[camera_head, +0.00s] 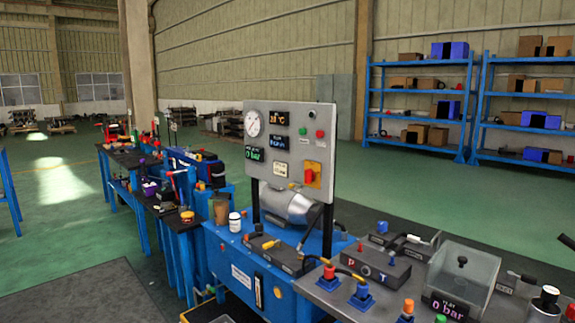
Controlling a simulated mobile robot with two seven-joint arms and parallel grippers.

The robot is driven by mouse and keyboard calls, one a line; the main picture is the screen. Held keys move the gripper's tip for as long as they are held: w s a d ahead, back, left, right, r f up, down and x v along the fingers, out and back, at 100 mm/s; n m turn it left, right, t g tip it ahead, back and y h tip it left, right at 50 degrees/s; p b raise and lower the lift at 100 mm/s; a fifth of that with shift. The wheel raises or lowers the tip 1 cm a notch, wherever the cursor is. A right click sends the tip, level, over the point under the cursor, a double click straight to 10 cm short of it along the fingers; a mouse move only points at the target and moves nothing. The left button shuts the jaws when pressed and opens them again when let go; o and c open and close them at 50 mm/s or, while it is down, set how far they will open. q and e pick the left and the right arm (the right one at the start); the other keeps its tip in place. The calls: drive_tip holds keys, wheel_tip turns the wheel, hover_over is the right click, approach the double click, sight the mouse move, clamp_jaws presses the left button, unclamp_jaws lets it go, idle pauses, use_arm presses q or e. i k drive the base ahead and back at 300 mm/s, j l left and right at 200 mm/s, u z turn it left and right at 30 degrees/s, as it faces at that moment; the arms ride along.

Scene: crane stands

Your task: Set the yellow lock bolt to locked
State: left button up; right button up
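I cannot tell for sure which part is the yellow lock bolt. A yellow plate with a red rotary switch (312,175) is on the grey gauge panel (290,130). Whether any bolt is locked is too small to tell. Neither of my grippers can be made out in this view.
The blue unit (243,262) and a grey bench top (330,296) fill the foreground. A clear-covered box with a "0 bar" display (462,280) stands at right. Blue shelves (420,62) are at the back. Green floor (430,183) is open behind; a dark mat (85,300) lies front left.

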sight(290, 186)
drive_tip(key=i+z, duration=0.15)
drive_tip(key=z, duration=0.25)
drive_tip(key=i+j+z, duration=0.1)
drive_tip(key=z, duration=0.3)
drive_tip(key=i+j+z, duration=0.35)
drive_tip(key=j, duration=0.45)
drive_tip(key=i+j, duration=0.25)
drive_tip(key=i+j+z, duration=0.1)
drive_tip(key=j, duration=0.35)
drive_tip(key=i, duration=0.1)
